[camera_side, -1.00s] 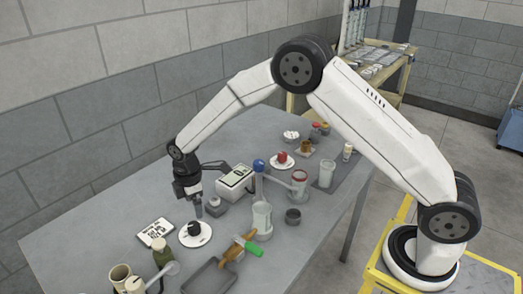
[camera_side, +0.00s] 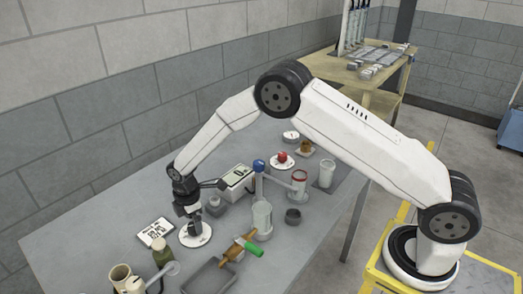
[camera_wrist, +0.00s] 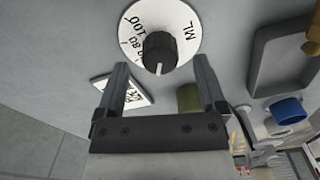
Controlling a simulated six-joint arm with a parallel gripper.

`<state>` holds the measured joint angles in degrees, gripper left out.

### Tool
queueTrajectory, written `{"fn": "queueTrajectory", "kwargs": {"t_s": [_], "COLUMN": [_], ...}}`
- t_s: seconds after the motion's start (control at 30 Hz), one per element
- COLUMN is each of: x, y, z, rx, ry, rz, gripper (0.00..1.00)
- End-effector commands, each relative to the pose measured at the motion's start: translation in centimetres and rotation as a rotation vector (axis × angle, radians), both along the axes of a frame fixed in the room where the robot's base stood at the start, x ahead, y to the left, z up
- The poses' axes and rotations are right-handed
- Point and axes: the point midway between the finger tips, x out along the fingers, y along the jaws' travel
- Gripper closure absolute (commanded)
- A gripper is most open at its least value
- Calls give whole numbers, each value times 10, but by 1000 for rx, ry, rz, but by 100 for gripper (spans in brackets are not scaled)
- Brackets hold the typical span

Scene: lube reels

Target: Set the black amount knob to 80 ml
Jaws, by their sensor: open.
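The black amount knob (camera_wrist: 159,50) stands on a round white dial plate (camera_wrist: 190,30) in the wrist view. A white pointer line on the knob faces the lower edge of the picture. Printed 80 and 100 show at the dial's left, and ML at its right. The other marks are cut off or hidden. My gripper (camera_wrist: 160,62) is open, with one finger to each side of the knob in the picture and visible gaps between. In the side view my gripper (camera_side: 193,226) is low over the dial plate (camera_side: 197,240) and mostly hides the knob.
A printed card (camera_side: 155,232) lies left of the dial. A green bottle (camera_side: 161,254) and a grey tray (camera_side: 209,278) stand nearer the camera.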

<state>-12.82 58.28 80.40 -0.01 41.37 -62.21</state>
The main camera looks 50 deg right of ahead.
Motion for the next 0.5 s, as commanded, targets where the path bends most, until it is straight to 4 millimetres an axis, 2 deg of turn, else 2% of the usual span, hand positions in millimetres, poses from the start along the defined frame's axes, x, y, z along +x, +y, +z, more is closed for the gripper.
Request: {"fn": "queueTrajectory", "kwargs": {"t_s": [0.2, 0.5], "x": [0, 0], "y": [0, 0], "z": [-20, -26], "rx": [0, 1], "ry": [0, -1], "rz": [0, 0], "gripper": [11, 11]}}
